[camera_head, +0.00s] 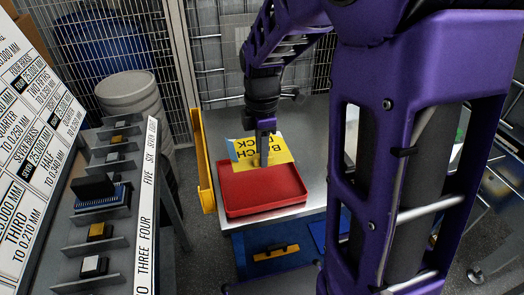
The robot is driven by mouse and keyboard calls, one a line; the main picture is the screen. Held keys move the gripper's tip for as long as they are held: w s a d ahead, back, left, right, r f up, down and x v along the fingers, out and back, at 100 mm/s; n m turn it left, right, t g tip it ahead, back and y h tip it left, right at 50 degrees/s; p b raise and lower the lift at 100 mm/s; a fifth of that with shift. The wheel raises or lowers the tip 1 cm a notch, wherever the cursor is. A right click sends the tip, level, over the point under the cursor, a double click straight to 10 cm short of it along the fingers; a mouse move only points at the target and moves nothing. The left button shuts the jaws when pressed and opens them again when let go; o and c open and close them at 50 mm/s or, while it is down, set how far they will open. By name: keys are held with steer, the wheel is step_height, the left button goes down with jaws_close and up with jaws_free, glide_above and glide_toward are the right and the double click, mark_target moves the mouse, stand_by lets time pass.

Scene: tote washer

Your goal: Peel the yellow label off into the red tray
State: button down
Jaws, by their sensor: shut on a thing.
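A yellow label (276,153) with black lettering shows at the far side of the red tray (262,208), partly overlapping the tray's back edge in the picture. Its left end looks pale blue. My gripper (265,155) points down at the label and is shut on it. The fingertips are small and partly hidden against the label. The red tray lies flat on a grey metal bench and its visible floor is empty. I cannot tell how high the label is above the tray.
The metal bench (314,150) has bare room behind the tray. A yellow upright panel (203,165) stands along its left edge. A slotted rack (100,215) with small blocks stands at left, before a grey drum (128,92) and mesh fence. My purple arm hides the right side.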

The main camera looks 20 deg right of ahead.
steer(key=b, duration=0.7)
glide_toward(262, 193)
steer(key=shift+f, duration=2.7)
steer(key=shift+f, duration=0.4)
steer(key=c, duration=0.6)
jaws_free()
steer(key=shift+r, duration=0.15)
steer(key=shift+r+p, duration=2.75)
steer(key=shift+r, duration=0.65)
